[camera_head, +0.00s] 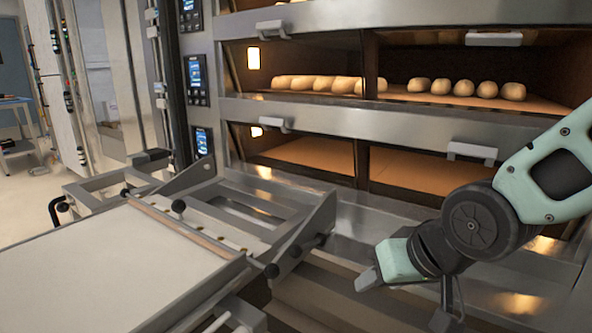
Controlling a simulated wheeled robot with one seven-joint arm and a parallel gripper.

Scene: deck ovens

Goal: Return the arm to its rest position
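My arm (545,170) reaches in from the right edge, pale green with a dark joint. My gripper (368,280) is at its lower end, pointing left and down, in front of the lower oven front and to the right of the loader. The fingers are small and partly hidden by the wrist, so I cannot tell whether they are open or shut. No held object shows.
A loader with a pale belt (110,265) and metal side brackets stands at left, close to my gripper. The deck oven (330,112) fills the back, with several loaves on its middle deck and a bare lower deck (315,153). Handles (472,152) stick out. Open floor (30,205) shows far left.

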